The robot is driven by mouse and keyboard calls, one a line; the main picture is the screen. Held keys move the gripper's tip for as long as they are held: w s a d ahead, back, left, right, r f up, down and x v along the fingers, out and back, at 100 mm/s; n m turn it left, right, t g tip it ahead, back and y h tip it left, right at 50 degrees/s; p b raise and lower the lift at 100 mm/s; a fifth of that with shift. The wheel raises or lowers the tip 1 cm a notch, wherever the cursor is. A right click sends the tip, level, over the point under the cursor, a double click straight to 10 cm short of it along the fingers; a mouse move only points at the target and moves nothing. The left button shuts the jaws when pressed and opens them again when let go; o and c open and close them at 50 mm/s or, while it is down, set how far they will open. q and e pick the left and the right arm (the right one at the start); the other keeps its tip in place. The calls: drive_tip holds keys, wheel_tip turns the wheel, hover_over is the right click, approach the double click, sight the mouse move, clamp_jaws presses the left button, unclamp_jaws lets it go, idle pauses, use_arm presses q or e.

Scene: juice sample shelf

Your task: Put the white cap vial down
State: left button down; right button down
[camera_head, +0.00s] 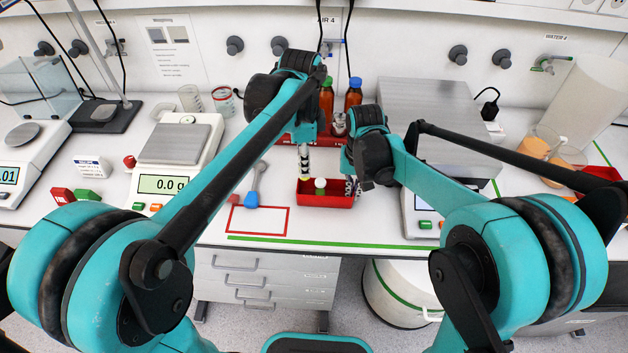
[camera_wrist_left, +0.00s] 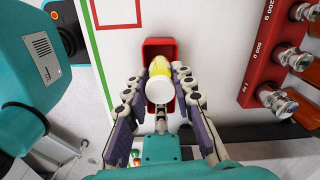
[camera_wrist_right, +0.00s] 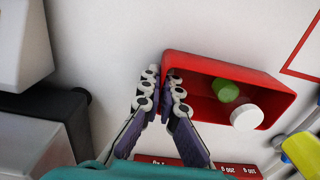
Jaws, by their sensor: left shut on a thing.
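A vial with a white cap (camera_wrist_left: 160,90) and yellow below it shows between the fingers of my left gripper (camera_wrist_left: 160,82) in the left wrist view. This gripper is shut on it, above the red tray (camera_wrist_left: 150,48). In the head view my left gripper (camera_head: 304,162) hangs by the tray's back left side, and its fingers hide much of what they hold. A green piece (camera_wrist_right: 225,90) and a white cap (camera_wrist_right: 246,117) show over the tray in the right wrist view; whether they are one vial I cannot tell.
A red weight rack (camera_wrist_left: 250,75) stands behind the tray, with brown bottles (camera_head: 354,93) further back. Balances (camera_head: 178,145) stand on both sides.

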sight(304, 179)
use_arm(q)
drive_tip(key=shift+f, duration=2.85)
drive_tip(key=shift+f, duration=0.6)
drive_tip(key=c, duration=1.3)
unclamp_jaws()
drive_tip(key=shift+r, duration=0.15)
wheel_tip(304, 179, up, 13)
drive_tip(key=shift+f, duration=0.2)
drive_tip(key=shift+s+r, duration=0.1)
drive_tip(key=shift+r, duration=0.1)
drive_tip(key=s+a+f+n+t, duration=0.2)
drive_tip(key=s+a+f+n, duration=0.1)
drive_tip(key=s+n, duration=0.2)
drive_tip(key=s+a+f+n+t, duration=0.2)
drive_tip(key=s+a+f+n, duration=0.2)
drive_tip(key=s+n, duration=0.1)
drive_tip(key=s+a+f+n+t, duration=0.3)
drive_tip(key=s+a+n, duration=0.1)
drive_tip(key=s+n, duration=0.1)
drive_tip(key=shift+s+a+f+n, duration=0.2)
drive_tip(key=shift+f+n, duration=0.2)
